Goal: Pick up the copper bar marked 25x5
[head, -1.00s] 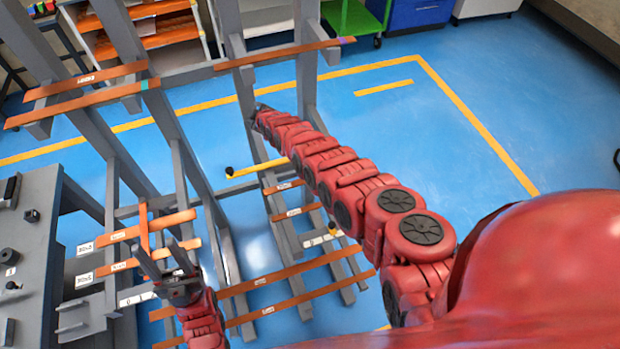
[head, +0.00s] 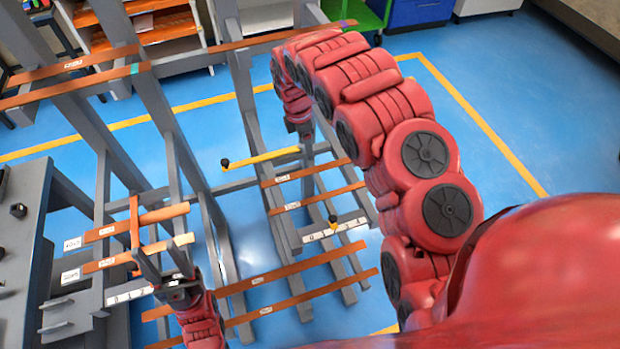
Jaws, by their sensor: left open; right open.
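Several flat copper bars lie across the grey rack. Two short labelled bars (head: 315,172) (head: 318,198) are at the middle level, and longer ones (head: 290,268) lie below. Two more labelled bars (head: 158,217) (head: 150,250) are at the left, and others (head: 70,65) (head: 255,40) are higher up. My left gripper (head: 167,264) is open near the left bars, fingers pointing up in the picture. My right gripper (head: 306,150) is open and points down above the middle bars; its fingers are small and partly hidden.
A yellow rod with a black knob (head: 262,158) crosses the rack beside my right gripper. A white scale strip (head: 335,227) is below it. Grey uprights (head: 175,150) stand between my arms. A grey machine table (head: 20,230) is at the left. Blue floor is clear at the right.

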